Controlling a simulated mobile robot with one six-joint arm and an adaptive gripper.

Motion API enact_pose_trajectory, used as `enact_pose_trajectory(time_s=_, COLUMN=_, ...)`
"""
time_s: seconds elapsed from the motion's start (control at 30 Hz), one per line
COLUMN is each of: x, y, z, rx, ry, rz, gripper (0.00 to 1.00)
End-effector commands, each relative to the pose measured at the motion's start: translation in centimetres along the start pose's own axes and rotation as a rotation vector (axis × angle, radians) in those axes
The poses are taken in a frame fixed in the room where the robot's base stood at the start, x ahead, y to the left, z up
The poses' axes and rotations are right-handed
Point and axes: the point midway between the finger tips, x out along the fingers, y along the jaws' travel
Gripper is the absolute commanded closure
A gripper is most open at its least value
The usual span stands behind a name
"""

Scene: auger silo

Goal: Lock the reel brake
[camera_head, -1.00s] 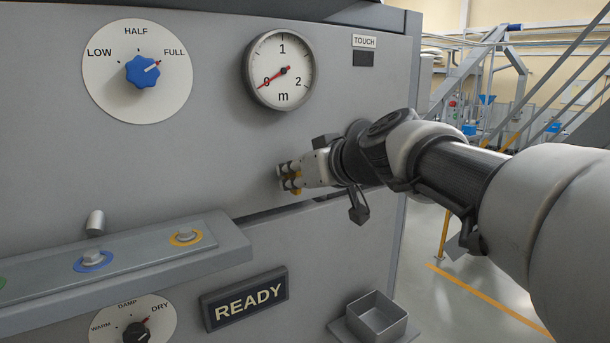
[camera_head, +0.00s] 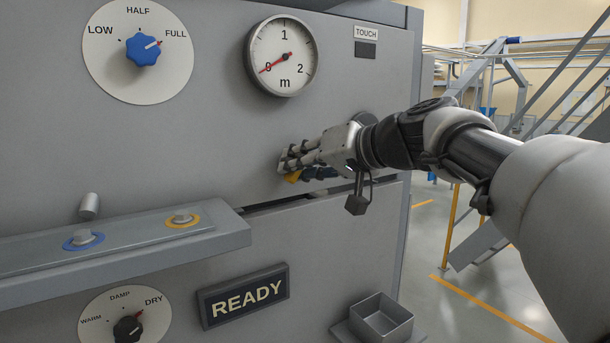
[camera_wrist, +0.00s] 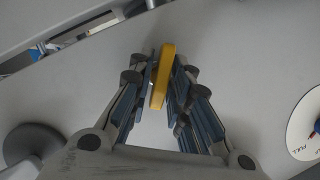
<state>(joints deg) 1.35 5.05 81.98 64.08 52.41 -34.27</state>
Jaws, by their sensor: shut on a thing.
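My gripper (camera_head: 288,168) is at the grey machine panel, below the round gauge and above a dark horizontal slot. In the wrist view its two fingers (camera_wrist: 162,88) are closed on a narrow yellow handle (camera_wrist: 165,65), which stands between the fingertips. The yellow handle also shows in the head view (camera_head: 292,177), mostly hidden by the fingers. The handle carries no label that I can read, so its identity as the reel brake is not clear from the frames. Its joint to the panel is hidden.
Around the gripper are a gauge (camera_head: 283,56) reading near 0, a blue knob (camera_head: 143,52) pointing to FULL, and a protruding ledge (camera_head: 120,243) with buttons. Below are a READY sign (camera_head: 243,296), a dark knob (camera_head: 128,328) and an open box (camera_head: 379,320). Stair rails stand at right.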

Motion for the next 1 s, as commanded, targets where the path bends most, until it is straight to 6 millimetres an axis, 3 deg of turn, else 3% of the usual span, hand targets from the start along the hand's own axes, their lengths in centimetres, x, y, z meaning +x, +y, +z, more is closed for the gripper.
enact_pose_trajectory(time_s=0.6, x=0.14, y=0.63, z=0.31, rx=0.541, ry=0.0, rz=-0.223, gripper=1.0)
enact_pose_trajectory(time_s=1.0, x=0.15, y=0.63, z=0.34, rx=0.806, ry=0.0, rz=-0.333, gripper=1.0)
